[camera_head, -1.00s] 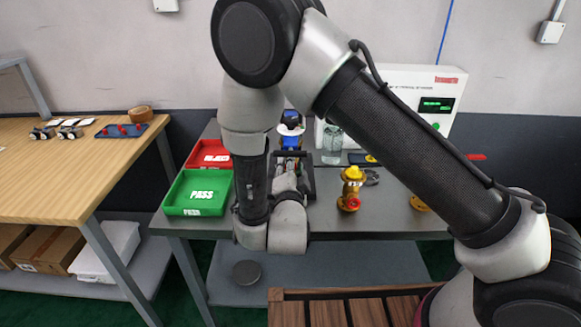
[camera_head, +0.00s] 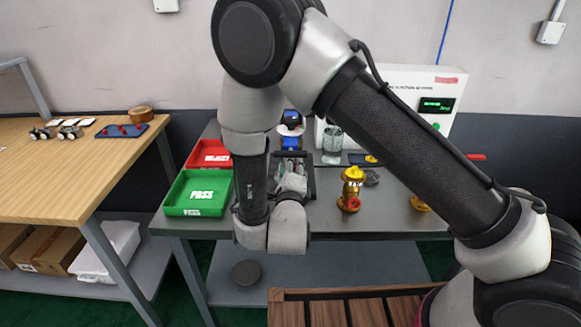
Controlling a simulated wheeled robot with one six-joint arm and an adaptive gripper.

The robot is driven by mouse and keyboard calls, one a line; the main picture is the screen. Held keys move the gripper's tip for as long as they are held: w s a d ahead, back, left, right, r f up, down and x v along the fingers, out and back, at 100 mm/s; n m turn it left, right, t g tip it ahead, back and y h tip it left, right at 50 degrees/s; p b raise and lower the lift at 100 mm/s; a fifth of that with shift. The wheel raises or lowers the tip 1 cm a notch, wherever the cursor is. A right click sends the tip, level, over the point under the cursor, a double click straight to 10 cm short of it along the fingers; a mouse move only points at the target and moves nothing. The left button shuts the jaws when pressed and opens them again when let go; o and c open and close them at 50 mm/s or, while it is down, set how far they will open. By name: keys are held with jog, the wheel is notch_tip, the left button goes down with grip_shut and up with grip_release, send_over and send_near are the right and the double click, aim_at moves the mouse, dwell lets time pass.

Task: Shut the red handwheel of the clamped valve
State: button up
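My gripper (camera_head: 291,166) is at the far end of my arm, pointing away over the grey bench. Its fingertips are small and partly hidden by my wrist, so open or shut cannot be told. A dark fixture (camera_head: 311,182) shows around and behind it. A blue and white device (camera_head: 291,124) stands behind the gripper.
A green PASS tray (camera_head: 197,211) and a red tray (camera_head: 195,160) sit left of my wrist. A glass jar (camera_head: 332,148) and a white cabinet with a green display (camera_head: 436,104) stand behind. Another brass part (camera_head: 418,204) is partly hidden by my arm. A wooden table (camera_head: 60,185) is at left.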

jog(key=shift+f+m, duration=0.1)
jog(key=shift+m, duration=1)
jog(key=o, duration=0.8)
jog(key=shift+c, duration=0.2)
jog(key=s, duration=1.2)
jog(key=shift+a, duration=0.15)
jog(key=shift+s, duration=0.1)
